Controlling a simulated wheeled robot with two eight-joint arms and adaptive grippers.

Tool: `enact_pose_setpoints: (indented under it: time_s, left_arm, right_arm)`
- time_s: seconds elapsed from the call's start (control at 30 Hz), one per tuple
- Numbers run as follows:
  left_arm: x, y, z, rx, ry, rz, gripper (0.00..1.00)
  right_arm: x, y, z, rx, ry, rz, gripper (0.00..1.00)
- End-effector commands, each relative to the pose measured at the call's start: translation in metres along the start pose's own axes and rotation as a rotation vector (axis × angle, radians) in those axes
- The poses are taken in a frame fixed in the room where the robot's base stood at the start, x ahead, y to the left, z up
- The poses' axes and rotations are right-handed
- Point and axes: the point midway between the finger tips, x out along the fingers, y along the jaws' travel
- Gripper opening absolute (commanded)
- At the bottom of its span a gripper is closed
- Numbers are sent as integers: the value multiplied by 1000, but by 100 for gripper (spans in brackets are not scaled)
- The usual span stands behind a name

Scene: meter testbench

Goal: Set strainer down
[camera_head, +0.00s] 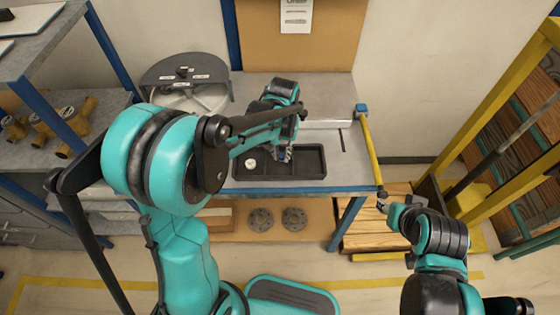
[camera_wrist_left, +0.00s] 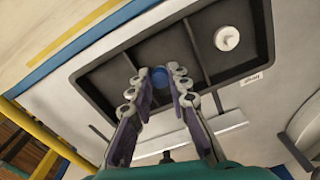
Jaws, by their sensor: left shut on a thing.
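My left gripper (camera_head: 284,156) reaches down over the dark divided tray (camera_head: 315,175) on the bench. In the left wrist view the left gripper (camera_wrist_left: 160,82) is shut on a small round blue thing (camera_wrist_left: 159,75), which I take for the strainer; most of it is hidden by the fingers. The tray (camera_wrist_left: 107,75) lies behind the fingers in that view. I cannot tell whether the strainer touches the tray floor. My right gripper (camera_head: 383,204) is right of the bench, away from the tray, too small to tell if open.
A white round part (camera_head: 250,163) lies in the tray's left compartment. A grey round-lidded fixture (camera_head: 186,78) stands at the bench's back left. A yellow rail (camera_head: 369,145) edges the bench's right side. A shelf with brass fittings (camera_head: 45,128) is at the left.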

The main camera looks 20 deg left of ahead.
Motion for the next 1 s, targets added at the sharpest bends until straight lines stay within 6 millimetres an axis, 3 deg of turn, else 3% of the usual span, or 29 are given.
enact_pose_setpoints:
  time_s: [0.27,0.5,0.9,0.93,1.0]
  left_arm:
    - [17,-12,-15,0,0,0,5]
    - [51,-12,-15,0,0,0,5]
    - [56,-11,-15,0,0,0,5]
    - [55,-11,-15,0,0,0,22]
    - [54,-11,-15,0,0,0,38]
  right_arm:
    - [6,0,4,0,0,0,40]
    - [18,0,13,0,0,0,40]
    - [20,0,14,0,0,0,40]
    - [20,0,14,0,0,0,40]
    - [19,0,14,0,0,0,40]
